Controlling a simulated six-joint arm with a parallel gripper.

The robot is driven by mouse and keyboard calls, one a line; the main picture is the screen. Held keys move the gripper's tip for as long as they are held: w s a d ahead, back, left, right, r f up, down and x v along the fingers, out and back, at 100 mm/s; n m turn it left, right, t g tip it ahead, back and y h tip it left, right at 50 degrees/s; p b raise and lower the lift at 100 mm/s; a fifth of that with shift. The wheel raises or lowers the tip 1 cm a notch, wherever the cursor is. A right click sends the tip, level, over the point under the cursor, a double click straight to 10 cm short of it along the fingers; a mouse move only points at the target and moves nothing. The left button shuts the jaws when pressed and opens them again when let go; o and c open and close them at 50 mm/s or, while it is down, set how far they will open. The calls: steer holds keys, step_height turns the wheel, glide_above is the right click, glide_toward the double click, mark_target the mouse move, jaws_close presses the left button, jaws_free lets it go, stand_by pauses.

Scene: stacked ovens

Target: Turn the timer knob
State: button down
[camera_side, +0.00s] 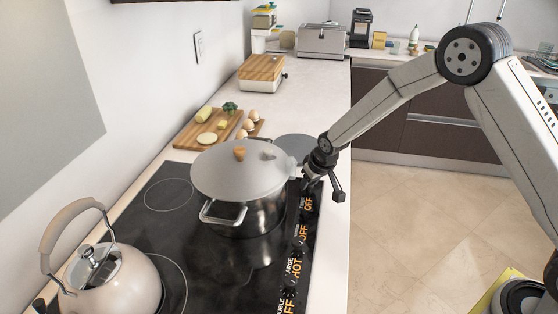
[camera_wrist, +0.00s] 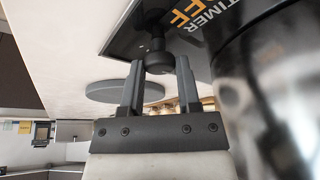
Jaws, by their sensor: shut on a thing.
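My gripper (camera_wrist: 158,68) is shut on the dark timer knob (camera_wrist: 156,48), with one finger on each side of it in the wrist view. The knob sits at the edge of the black cooktop panel (camera_wrist: 204,12), beside upside-down orange and white lettering that reads TIMER and OFF. In the side view my gripper (camera_side: 311,173) is at the far right corner of the cooktop (camera_side: 165,222). There the timer knob is hidden by the gripper and cannot be made out. The knob's exact turn angle cannot be read.
A large lidded steel pot (camera_side: 248,215) stands on the cooktop close to my gripper; its dark side (camera_wrist: 270,100) fills the wrist view's right. A grey round disc (camera_side: 297,144) lies behind the gripper. A kettle (camera_side: 118,280) and a food-covered cutting board (camera_side: 188,139) are further left.

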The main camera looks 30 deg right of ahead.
stand_by(0.4)
steer(key=shift+c, duration=1.6)
jaws_free()
steer(key=shift+r, duration=0.1)
steer(key=v, duration=0.7)
steer(key=shift+s+r, duration=0.2)
steer(key=shift+r, duration=0.1)
steer(key=s+d+r+g, duration=0.1)
steer(key=s+d+g, duration=0.1)
steer(key=s, duration=2.1)
steer(key=shift+r, duration=0.25)
